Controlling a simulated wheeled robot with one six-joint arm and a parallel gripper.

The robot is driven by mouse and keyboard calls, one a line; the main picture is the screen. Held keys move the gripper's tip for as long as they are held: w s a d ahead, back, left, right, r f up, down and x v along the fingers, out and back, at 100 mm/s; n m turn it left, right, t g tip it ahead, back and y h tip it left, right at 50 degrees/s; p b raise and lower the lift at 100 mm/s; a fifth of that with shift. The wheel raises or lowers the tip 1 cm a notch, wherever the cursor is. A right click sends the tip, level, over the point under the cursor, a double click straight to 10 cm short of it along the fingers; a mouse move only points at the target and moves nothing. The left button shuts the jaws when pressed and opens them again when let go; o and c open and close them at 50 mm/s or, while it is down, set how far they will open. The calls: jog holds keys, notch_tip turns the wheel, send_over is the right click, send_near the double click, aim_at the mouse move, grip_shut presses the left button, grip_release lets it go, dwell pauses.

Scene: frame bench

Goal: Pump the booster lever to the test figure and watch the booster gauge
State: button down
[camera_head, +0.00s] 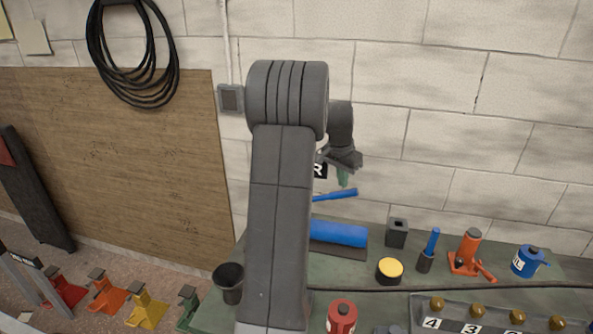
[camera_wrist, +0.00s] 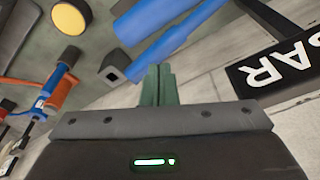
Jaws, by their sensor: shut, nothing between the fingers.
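The booster is a blue cylinder (camera_head: 338,233) on a dark base on the bench, partly hidden behind my arm; it also shows in the wrist view (camera_wrist: 140,22). Its blue lever (camera_head: 337,194) slants above it, and shows in the wrist view (camera_wrist: 178,38). My gripper (camera_head: 343,180) has its green fingers together and empty, just above the lever in the head view. In the wrist view the fingertips (camera_wrist: 158,68) overlap the lever's near edge; I cannot tell whether they touch. A black sign ending in "AR" (camera_wrist: 275,72) is beside the lever. No gauge face or reading is visible.
Right of the booster stand a grey square-topped block (camera_head: 397,234), a yellow-topped tin (camera_head: 389,271), a blue-handled tool (camera_head: 430,247), an orange jack (camera_head: 468,254) and a blue can (camera_head: 527,261). A red can (camera_head: 341,317) and numbered rack (camera_head: 480,315) are in front. A block wall is behind.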

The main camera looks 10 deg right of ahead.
jog(key=shift+f, duration=0.1)
notch_tip(320, 180, down, 9)
jog(key=b, duration=0.6)
jog(key=shift+f, duration=0.1)
notch_tip(320, 180, up, 7)
jog(key=p, duration=0.5)
dwell(0.6)
notch_tip(320, 180, down, 7)
jog(key=b, duration=0.4)
jog(key=shift+d+f, duration=0.1)
notch_tip(320, 180, up, 7)
jog(key=p, duration=0.4)
jog(key=shift+p, duration=0.4)
dwell(0.3)
